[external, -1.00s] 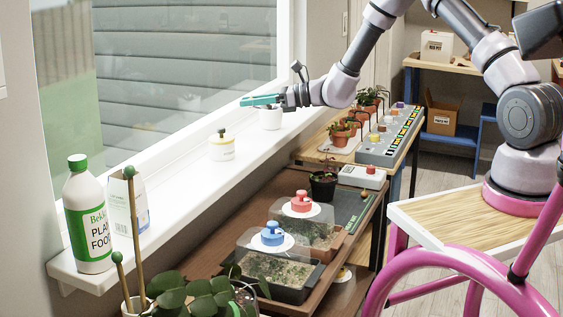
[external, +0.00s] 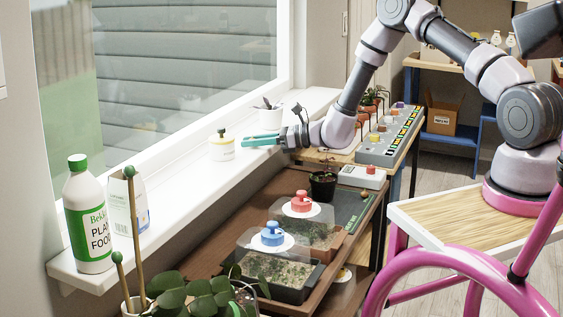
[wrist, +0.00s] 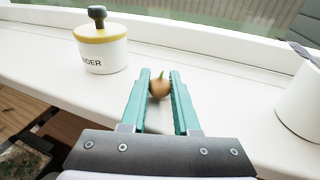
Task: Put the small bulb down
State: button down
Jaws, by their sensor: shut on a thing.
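The small bulb (wrist: 159,88) is round and brown with a green tip. It sits between the green fingers of my gripper (wrist: 160,78) in the wrist view, near the tips. The fingers are shut on it. In the external view my gripper (external: 258,141) is over the white window sill (external: 188,178), just right of the jar with the yellow lid. The bulb is too small or hidden to make out there. I cannot tell whether it touches the sill.
The jar (external: 221,147), with a dark knob, also shows left of the fingers in the wrist view (wrist: 101,52). A plant food bottle (external: 88,220) stands at the sill's near end.

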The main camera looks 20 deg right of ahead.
jog(key=shift+f, duration=0.1)
jog(key=c, duration=0.7)
grip_release()
jog(key=shift+o, duration=0.2)
